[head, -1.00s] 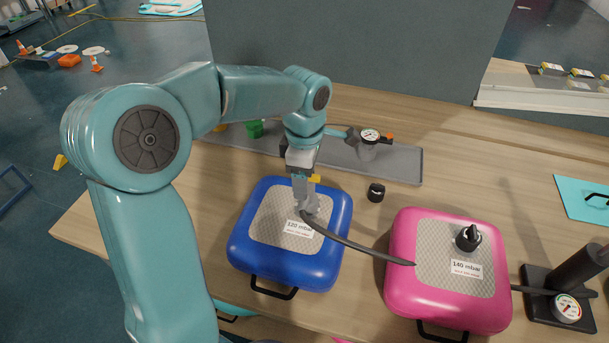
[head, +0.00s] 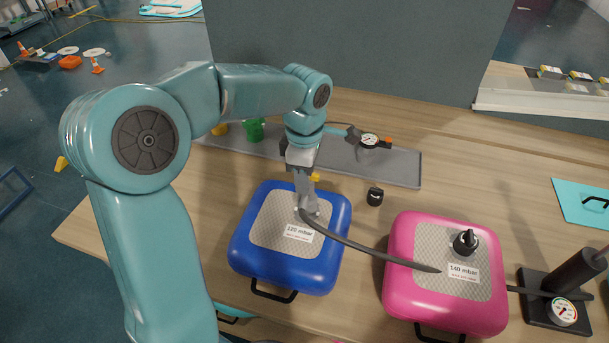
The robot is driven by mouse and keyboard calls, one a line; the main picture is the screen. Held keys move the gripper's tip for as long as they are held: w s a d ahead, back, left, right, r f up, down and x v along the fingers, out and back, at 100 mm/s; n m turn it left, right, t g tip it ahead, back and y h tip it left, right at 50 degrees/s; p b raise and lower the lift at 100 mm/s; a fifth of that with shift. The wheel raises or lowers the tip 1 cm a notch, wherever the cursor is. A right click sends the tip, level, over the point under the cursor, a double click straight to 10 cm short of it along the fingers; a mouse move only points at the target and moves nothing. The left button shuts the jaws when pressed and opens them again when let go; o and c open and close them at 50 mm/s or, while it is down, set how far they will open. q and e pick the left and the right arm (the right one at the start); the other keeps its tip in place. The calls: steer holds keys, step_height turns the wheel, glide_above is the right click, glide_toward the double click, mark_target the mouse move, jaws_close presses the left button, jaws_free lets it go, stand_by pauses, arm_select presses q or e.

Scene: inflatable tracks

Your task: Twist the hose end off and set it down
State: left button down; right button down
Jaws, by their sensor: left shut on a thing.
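My left gripper (head: 308,209) points down over the blue inflatable cushion (head: 265,262), labelled 120 mbar. It is shut on the hose end at the cushion's top; the fingers hide the end and the valve under it, so I cannot tell whether they touch. A black valve (head: 466,242) stands on the pink cushion. My right gripper is not in view.
A small black cap (head: 375,197) stands on the wooden table behind the cushions. A grey tray (head: 400,170) holds a gauge (head: 369,141) and a green cup (head: 254,130). A black pump with a dial (head: 563,312) stands at right.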

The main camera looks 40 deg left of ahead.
arm_select(q)
steer(key=shift+r+p, duration=1.1)
steer(key=shift+r, duration=0.5)
steer(key=shift+s, duration=0.15)
